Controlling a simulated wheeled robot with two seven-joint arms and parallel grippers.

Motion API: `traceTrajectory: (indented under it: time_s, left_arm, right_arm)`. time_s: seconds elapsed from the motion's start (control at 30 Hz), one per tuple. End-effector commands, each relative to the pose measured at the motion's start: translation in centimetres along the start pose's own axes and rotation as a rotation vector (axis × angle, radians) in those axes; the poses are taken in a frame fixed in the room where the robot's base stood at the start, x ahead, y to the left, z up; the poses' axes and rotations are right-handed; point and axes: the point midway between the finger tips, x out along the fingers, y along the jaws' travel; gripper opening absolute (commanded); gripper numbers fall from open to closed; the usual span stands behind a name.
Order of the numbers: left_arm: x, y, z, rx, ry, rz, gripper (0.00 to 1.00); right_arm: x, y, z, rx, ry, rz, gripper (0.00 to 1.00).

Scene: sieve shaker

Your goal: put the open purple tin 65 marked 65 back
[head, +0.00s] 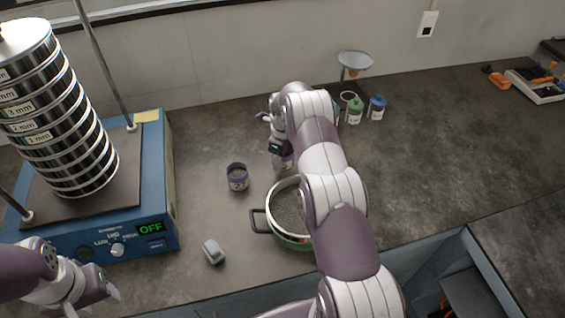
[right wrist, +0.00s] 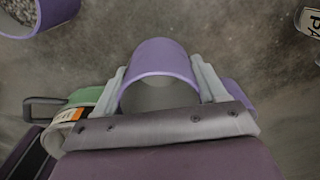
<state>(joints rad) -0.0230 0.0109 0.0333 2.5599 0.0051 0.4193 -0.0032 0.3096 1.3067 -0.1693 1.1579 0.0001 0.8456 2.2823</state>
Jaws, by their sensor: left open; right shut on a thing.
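My right gripper (right wrist: 160,85) is shut on a purple tin (right wrist: 160,60), with one finger on each side of it. In the head view that tin (head: 284,161) is partly hidden by my right arm, and I cannot read its number. A second purple tin (head: 237,177) stands open on the counter to its left, with grey grains inside; it also shows at the upper left of the right wrist view (right wrist: 40,14). I cannot read its number either. My left gripper (head: 97,294) is open and empty at the lower left, in front of the shaker.
A green pan (head: 292,241) with a metal rim and dark handle stands beneath my right arm. Green (head: 354,111) and blue (head: 377,107) jars and a funnel (head: 355,60) stand behind. The sieve shaker (head: 150,200) fills the left.

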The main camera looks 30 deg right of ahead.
Motion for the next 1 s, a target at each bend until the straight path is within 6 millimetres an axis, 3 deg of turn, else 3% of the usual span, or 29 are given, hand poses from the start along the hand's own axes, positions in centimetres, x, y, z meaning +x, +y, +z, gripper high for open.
traceTrajectory:
  time_s: [0.23, 0.63, 0.67, 0.7, 0.73, 1.0]
  left_arm:
    - [-1.4, 0.0, -0.2, 0.000, 0.000, 0.000, 0.47]
    - [-0.6, 0.0, -0.1, 0.000, 0.000, 0.000, 0.47]
    - [-0.7, 0.0, -0.1, 0.000, 0.000, 0.000, 0.47]
    - [-0.8, 0.0, -0.1, 0.000, 0.000, 0.000, 0.47]
    - [-0.8, 0.0, -0.1, 0.000, 0.000, 0.000, 0.47]
    - [-0.9, 0.0, -0.1, 0.000, 0.000, 0.000, 0.47]
  right_arm:
    - [3.7, 0.0, 0.1, 0.001, 0.001, 0.000, 0.37]
    - [4.5, 0.0, 0.1, 0.001, 0.001, -0.001, 0.37]
    - [4.4, 0.0, 0.1, 0.001, 0.001, -0.001, 0.77]
    - [4.4, 0.0, 0.1, 0.001, 0.001, -0.001, 0.90]
    - [4.4, 0.0, 0.1, 0.001, 0.001, -0.001, 0.96]
    - [4.3, 0.0, 0.1, 0.001, 0.001, -0.001, 0.96]
